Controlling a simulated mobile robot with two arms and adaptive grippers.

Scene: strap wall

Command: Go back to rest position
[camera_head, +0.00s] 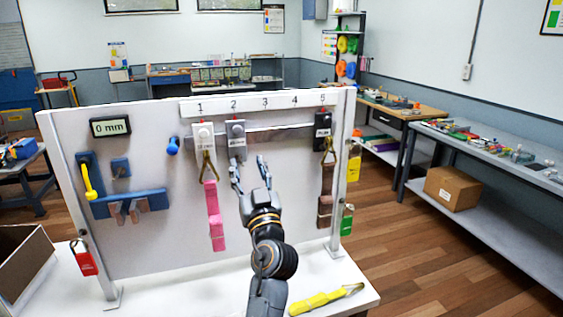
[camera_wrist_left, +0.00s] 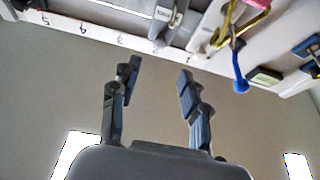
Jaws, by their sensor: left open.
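My left gripper (camera_head: 250,176) is open and empty in front of the white strap wall (camera_head: 150,228), below the middle of its numbered strip (camera_head: 260,103). In the left wrist view its two fingers (camera_wrist_left: 158,90) stand apart with nothing between them. A pink strap (camera_head: 213,212) hangs by a brass hook under number 1, left of the gripper. A brown strap (camera_head: 326,192) hangs under number 5, to its right. A grey holder (camera_head: 236,138) under number 2 has no strap on it. My right gripper is not in view.
A yellow strap (camera_head: 322,299) lies on the white ledge (camera_head: 190,295) below the wall. A red tag (camera_head: 84,260) hangs at the left post. An open box (camera_head: 22,255) stands at the left. A bench (camera_head: 490,150) with a cardboard box (camera_head: 452,187) is at the right, beyond open floor.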

